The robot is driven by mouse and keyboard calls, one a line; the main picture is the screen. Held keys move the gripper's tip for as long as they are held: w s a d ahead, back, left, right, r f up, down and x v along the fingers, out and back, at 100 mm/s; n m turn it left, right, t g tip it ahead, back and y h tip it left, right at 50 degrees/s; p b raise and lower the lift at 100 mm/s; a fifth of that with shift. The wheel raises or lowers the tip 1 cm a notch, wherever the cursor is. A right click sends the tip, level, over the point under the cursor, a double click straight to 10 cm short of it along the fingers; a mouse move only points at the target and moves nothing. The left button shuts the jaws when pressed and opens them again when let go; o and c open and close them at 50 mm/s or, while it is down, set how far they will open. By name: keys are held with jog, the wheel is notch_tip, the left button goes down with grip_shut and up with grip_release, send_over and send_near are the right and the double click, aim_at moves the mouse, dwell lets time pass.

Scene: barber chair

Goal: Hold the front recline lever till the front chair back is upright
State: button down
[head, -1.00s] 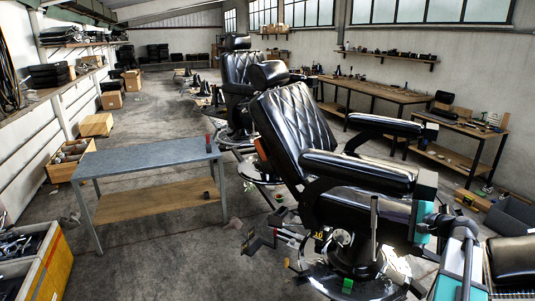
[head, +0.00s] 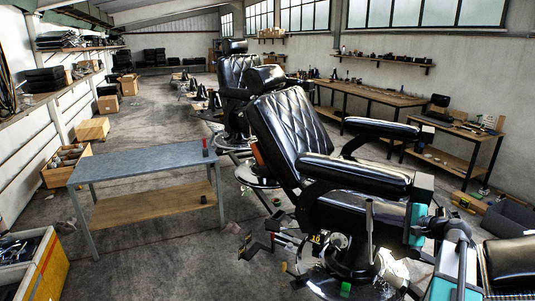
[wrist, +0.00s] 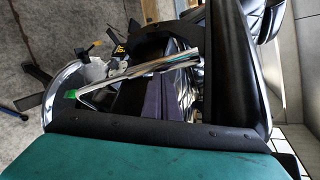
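The front barber chair has a black quilted back (head: 292,130) that leans backward, to the left in the head view. A slim upright grey lever (head: 369,228) stands at the chair's near side, below the armrest (head: 355,175); I take it for the front recline lever. A shiny metal rod (wrist: 140,74) crosses the wrist view and may be the same lever. My gripper (head: 420,208), grey and teal, is at the armrest's right end, to the right of the lever. Its fingertips are hidden in both views, so I cannot tell its opening or any contact.
A second black chair (head: 233,82) stands behind the front one. Workbenches (head: 365,92) line the right wall. An open-topped bin (head: 47,265) is at the lower left.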

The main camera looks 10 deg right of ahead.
jog(key=shift+w+a+f, duration=0.1)
jog(key=shift+w+a, duration=0.15)
jog(key=shift+a, duration=0.05)
jog(key=shift+w+a+f, duration=0.1)
jog(key=shift+w+a, duration=0.05)
jog(key=shift+a, duration=0.15)
jog(key=shift+w+a+f, duration=0.1)
jog(key=shift+w+a, duration=0.1)
dwell(0.5)
jog(key=s+d, duration=0.1)
jog(key=s+d+r, duration=0.1)
jog(key=shift+d, duration=0.3)
jog(key=shift+w+a+f, duration=0.1)
jog(key=shift+a+f, duration=0.05)
dwell(2.0)
